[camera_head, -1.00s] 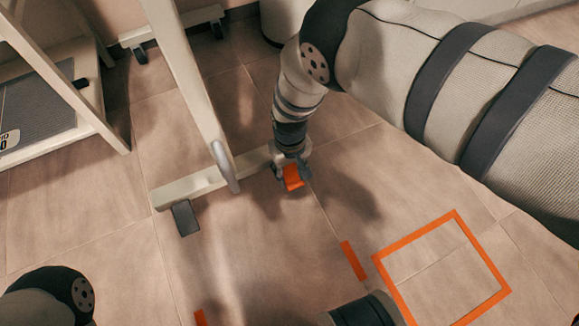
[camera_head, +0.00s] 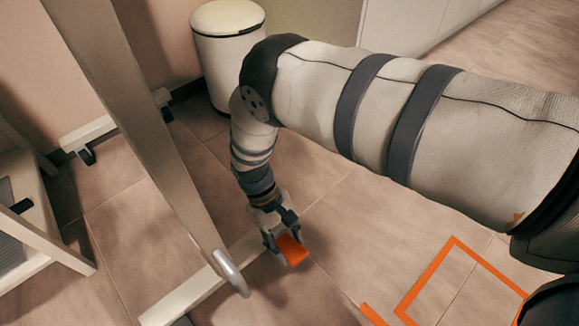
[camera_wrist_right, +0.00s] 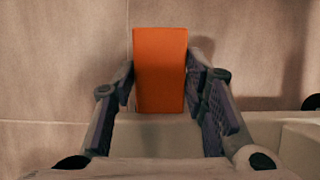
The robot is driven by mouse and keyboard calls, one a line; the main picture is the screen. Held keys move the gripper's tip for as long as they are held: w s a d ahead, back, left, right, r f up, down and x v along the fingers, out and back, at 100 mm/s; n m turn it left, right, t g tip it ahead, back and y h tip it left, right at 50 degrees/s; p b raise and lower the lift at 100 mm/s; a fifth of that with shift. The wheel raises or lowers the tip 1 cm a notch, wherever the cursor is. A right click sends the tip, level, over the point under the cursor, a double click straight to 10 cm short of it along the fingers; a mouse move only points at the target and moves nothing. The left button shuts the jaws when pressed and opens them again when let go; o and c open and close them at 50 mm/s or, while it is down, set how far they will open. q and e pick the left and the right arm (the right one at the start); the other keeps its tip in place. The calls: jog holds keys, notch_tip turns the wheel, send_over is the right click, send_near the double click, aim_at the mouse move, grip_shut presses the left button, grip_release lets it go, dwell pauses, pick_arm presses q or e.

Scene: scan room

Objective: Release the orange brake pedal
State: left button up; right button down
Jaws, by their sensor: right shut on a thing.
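The orange brake pedal (camera_head: 293,250) is at the end of the pale frame's floor bar, low above the tiled floor. My right gripper (camera_head: 284,246) reaches down to it, with a finger on either side. In the right wrist view the pedal (camera_wrist_right: 160,70) stands between the two fingers of my right gripper (camera_wrist_right: 160,105), which is shut on its sides. The pedal's lower end is hidden by the pale bar and the gripper there. My left gripper is not in view.
The pale frame's upright post (camera_head: 140,120) and floor bar (camera_head: 190,296) stand left of my right arm. A white bin (camera_head: 228,60) stands behind it. An orange outlined square (camera_head: 440,262) marks the floor at lower right. Bare floor lies between.

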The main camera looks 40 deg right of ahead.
jog(key=shift+s, duration=0.1)
dwell(0.3)
jog(key=c, duration=1)
grip_release()
jog(key=shift+o, duration=0.2)
jog(key=shift+r, duration=0.15)
jog(key=v, duration=1.2)
